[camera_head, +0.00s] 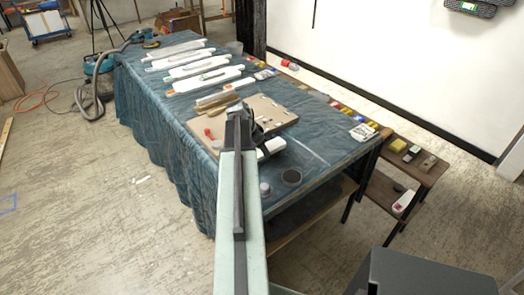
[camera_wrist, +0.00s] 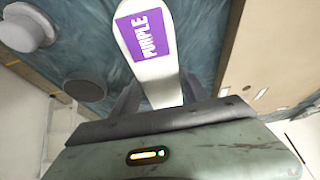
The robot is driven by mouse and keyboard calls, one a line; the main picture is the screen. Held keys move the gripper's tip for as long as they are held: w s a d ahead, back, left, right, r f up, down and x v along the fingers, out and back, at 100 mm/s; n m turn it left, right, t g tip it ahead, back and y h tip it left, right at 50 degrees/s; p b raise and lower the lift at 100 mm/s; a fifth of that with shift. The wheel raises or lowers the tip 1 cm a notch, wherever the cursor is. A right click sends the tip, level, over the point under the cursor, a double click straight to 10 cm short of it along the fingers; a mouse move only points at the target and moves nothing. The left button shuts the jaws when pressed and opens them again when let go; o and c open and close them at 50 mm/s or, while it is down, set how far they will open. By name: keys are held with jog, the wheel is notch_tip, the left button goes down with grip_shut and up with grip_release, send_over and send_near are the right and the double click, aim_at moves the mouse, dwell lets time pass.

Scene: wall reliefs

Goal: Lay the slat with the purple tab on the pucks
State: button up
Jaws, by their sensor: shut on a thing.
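A white slat (camera_wrist: 152,75) with a purple tab (camera_wrist: 145,35) reading PURPLE shows in the wrist view. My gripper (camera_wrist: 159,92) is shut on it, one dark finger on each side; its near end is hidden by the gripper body. In the head view a white piece (camera_head: 272,146) shows beside my gripper, which is mostly hidden behind my arm. Two round pucks lie on the blue cloth: a pale grey one (camera_head: 265,188) and a dark flat one (camera_head: 291,177). The wrist view shows the pale puck (camera_wrist: 28,27) and dark puck (camera_wrist: 85,88) left of the slat, clear of it.
A tan board (camera_head: 270,112) lies on the blue-covered table (camera_head: 330,150) beyond the pucks. Several white slats (camera_head: 205,80) lie toward the far end. A small packet (camera_head: 362,132) lies near the right edge. A low shelf (camera_head: 395,185) with small items stands at right.

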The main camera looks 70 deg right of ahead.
jog(key=shift+f+b, duration=0.6)
jog(key=shift+b, duration=0.05)
jog(key=o, duration=1.5)
jog(key=shift+r+p, duration=0.55)
jog(key=shift+p, duration=0.05)
jog(key=p+v, duration=1.1)
jog(key=v, duration=0.1)
